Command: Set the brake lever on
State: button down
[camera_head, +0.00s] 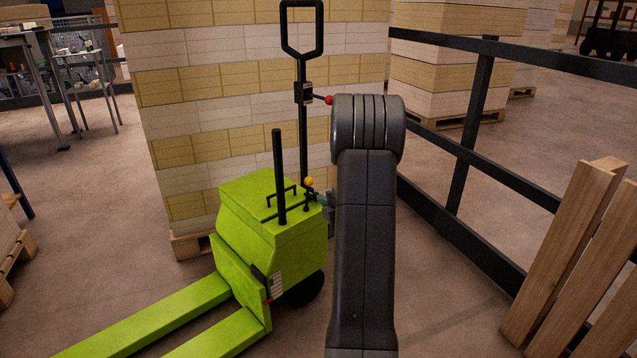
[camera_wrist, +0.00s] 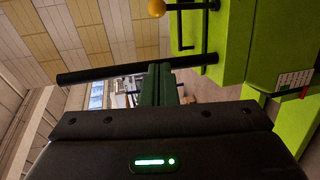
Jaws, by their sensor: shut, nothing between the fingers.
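A lime-green pallet truck (camera_head: 262,215) stands in front of the stacked reams. A plain black rod (camera_head: 279,175), perhaps the brake lever, stands nearly upright on its top; the rod also crosses the wrist view (camera_wrist: 110,73). A yellow ball knob (camera_head: 308,181) sits beside it on the truck and shows at the top of the wrist view (camera_wrist: 156,8). A red knob (camera_head: 329,99) sticks out from the tall black handle. No label tells which is the brake lever. My gripper (camera_wrist: 161,68) is shut and empty, its tips at the rod; contact is unclear. My arm mostly hides it in the head view.
A tall ream stack on a pallet (camera_head: 190,245) stands right behind the truck. A black railing (camera_head: 465,155) runs along the right, with wooden boards (camera_head: 575,255) leaning in front. The truck's forks (camera_head: 150,318) reach lower left.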

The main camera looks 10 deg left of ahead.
aim_at(308, 195)
jog(key=w+d+b+x, duration=0.2)
jog(key=x, duration=1)
jog(key=shift+a+b, duration=0.15)
jog(key=shift+b, duration=0.2)
jog(key=shift+w, duration=0.1)
jog(key=shift+w+a+r+b, duration=0.25)
jog(key=shift+w+a, duration=0.1)
jog(key=shift+a, duration=0.15)
jog(key=shift+w+a+r+b, duration=0.15)
jog(key=shift+w+a+b, duration=0.1)
jog(key=shift+w+a, duration=0.15)
jog(key=shift+s+a, duration=0.1)
